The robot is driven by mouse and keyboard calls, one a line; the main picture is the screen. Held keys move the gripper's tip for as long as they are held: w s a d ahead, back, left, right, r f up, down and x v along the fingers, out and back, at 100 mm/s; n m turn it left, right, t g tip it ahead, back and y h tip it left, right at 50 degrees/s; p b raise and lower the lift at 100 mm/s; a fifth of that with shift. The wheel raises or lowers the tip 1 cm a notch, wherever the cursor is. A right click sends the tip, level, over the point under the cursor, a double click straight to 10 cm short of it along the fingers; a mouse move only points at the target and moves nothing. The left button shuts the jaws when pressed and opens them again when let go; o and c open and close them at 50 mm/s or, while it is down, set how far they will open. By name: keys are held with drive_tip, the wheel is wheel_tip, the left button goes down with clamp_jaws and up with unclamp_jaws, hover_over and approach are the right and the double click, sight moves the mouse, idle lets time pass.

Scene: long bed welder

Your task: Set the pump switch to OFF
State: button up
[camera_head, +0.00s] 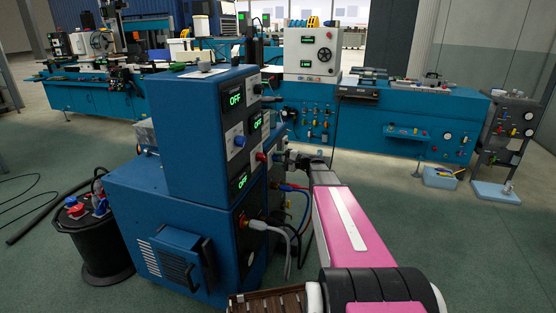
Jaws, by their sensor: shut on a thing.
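A blue welder cabinet (184,137) stands left of centre, with its control panel facing right. Green displays on it read OFF: the upper display (235,97), a middle display (256,123) and a lower display (243,181). A blue knob (239,141) sits below the upper display, and a red knob (260,156) sits lower on the panel. My gripper (284,158) is at the panel's right side, shut on a small control there. Its jaws hide that control, and I cannot read a pump label.
Cables (289,232) hang from the cabinet's front below my arm. A black drum (101,240) with plugs stands at the left. A long blue bench (413,127) and a grey rack (504,133) stand behind.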

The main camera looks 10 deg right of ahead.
drive_tip(key=o, duration=0.9)
drive_tip(key=shift+o, duration=0.2)
drive_tip(key=v, duration=1.1)
